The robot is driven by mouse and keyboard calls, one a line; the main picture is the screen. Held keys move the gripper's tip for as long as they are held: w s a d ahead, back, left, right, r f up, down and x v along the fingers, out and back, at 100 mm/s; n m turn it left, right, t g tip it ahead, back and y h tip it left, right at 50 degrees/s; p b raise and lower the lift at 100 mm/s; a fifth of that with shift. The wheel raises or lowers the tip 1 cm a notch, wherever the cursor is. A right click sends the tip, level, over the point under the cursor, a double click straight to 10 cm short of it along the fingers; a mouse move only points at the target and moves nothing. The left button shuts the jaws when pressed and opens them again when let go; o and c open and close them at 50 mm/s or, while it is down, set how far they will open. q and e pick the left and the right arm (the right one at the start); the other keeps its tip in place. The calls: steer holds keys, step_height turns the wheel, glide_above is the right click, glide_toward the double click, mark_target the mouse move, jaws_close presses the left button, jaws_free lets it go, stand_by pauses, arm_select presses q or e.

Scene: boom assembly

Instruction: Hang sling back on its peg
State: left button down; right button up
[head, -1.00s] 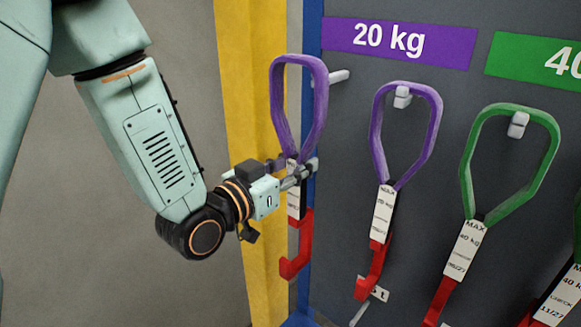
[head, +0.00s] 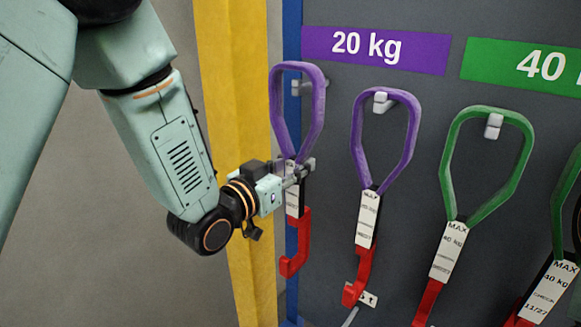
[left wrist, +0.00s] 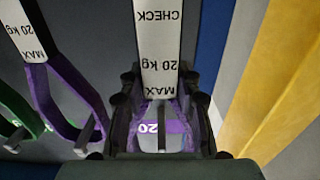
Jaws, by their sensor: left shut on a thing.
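My left gripper (head: 303,170) is shut on a purple sling (head: 318,115) at its neck, just above the white label. The sling hangs upright, loop up, with its red hook (head: 297,250) below. A grey peg (head: 302,88) shows within the upper part of the loop in the head view; I cannot tell whether it passes through or lies behind. In the left wrist view the label (left wrist: 158,45) of the held sling runs between the fingers (left wrist: 160,110), with part of the purple loop beyond. My right gripper is not in view.
A second purple sling (head: 357,135) hangs on a peg (head: 382,103) close to the right. A green sling (head: 449,190) hangs beyond it. A purple 20 kg sign (head: 375,49) is above. A yellow post (head: 235,90) and blue frame edge (head: 291,30) stand at the left.

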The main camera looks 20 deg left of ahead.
arm_select(q)
steer(key=shift+w+d, duration=0.1)
steer(key=shift+w, duration=0.55)
steer(key=shift+w+d, duration=0.35)
steer(key=shift+w, duration=0.2)
steer(key=shift+w+d+f+b, duration=0.1)
steer(key=shift+w+f+b, duration=0.2)
steer(key=shift+f+b, duration=0.3)
steer(key=shift+w+d+f+b, duration=0.1)
steer(key=shift+w+f+b, duration=0.15)
steer(key=shift+f+b, duration=0.25)
steer(key=shift+a, duration=0.1)
steer(key=c, duration=1)
jaws_free()
steer(key=shift+s+f, duration=0.1)
steer(key=shift+o, duration=0.7)
